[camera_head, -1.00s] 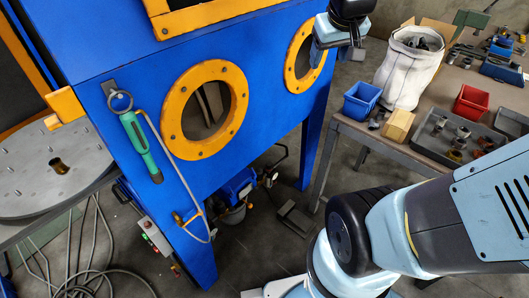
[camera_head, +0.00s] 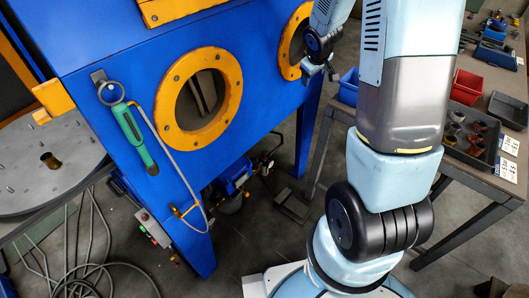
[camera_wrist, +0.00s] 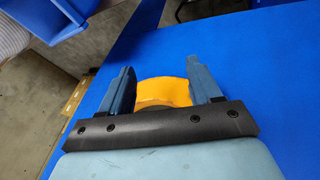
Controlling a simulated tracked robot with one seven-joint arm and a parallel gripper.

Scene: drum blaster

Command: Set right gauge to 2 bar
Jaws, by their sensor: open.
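No pressure gauge can be made out in either view. My gripper (camera_head: 322,74) is in front of the blue blasting cabinet (camera_head: 255,95), by its right orange ring (camera_head: 288,45). In the wrist view my gripper (camera_wrist: 162,72) is open, its two blue fingers apart with nothing held between them. Part of an orange ring (camera_wrist: 168,92) shows behind the gap between the fingers, against the blue cabinet face (camera_wrist: 265,70). I cannot tell whether the fingers touch the cabinet.
A green-handled tool (camera_head: 137,138) hangs on the cabinet's left side, beside a hose. A workbench with a red bin (camera_head: 467,87) and a grey tray (camera_head: 475,158) stands at right, partly hidden by my arm. Cables (camera_head: 75,255) lie on the floor at lower left.

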